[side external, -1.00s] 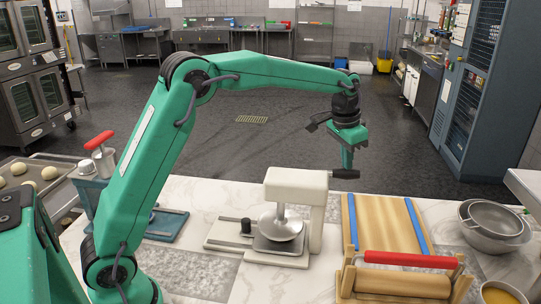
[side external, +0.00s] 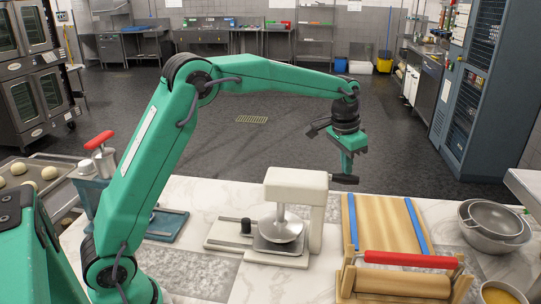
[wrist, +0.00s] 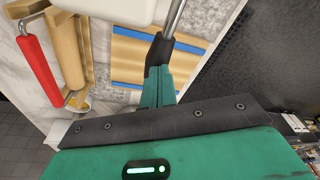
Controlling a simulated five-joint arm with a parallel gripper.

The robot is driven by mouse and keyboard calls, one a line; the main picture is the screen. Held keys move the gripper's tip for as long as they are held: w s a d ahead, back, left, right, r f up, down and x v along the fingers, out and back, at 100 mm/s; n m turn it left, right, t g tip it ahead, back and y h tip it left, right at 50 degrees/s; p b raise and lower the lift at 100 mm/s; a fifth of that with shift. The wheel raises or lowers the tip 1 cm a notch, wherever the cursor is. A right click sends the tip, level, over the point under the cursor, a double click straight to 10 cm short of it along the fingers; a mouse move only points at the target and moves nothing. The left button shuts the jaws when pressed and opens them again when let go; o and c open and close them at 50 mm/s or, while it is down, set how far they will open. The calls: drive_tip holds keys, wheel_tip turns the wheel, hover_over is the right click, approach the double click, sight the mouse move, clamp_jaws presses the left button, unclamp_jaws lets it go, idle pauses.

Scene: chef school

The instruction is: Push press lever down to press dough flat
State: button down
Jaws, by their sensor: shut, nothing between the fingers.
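The white press (side external: 295,180) stands on the marble counter, its round metal plate (side external: 282,230) low over a metal base. Its black lever handle (side external: 344,179) sticks out to the right and tilts slightly down. My gripper (side external: 347,170) is shut and empty, pointing down, with its fingertips at the top of the handle. In the wrist view, the fingertips (wrist: 158,75) meet the black grip (wrist: 160,48) on its metal rod. I cannot make out any dough under the plate.
A wooden board with a red-handled roller (side external: 410,260) lies right of the press. Metal bowls (side external: 495,225) are farther right. A blue press with a red handle (side external: 98,140) and a tray of dough balls (side external: 48,173) are at the left.

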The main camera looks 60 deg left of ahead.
drive_tip(key=shift+f, duration=0.3)
drive_tip(key=shift+f, duration=0.15)
drive_tip(key=shift+s+a+f, duration=0.1)
drive_tip(key=shift+f, duration=0.5)
drive_tip(key=shift+s+a+f, duration=0.1)
drive_tip(key=shift+f, duration=0.5)
idle(1.3)
drive_tip(key=shift+r, duration=0.15)
idle(0.4)
wheel_tip(320, 180, up, 19)
idle(2.1)
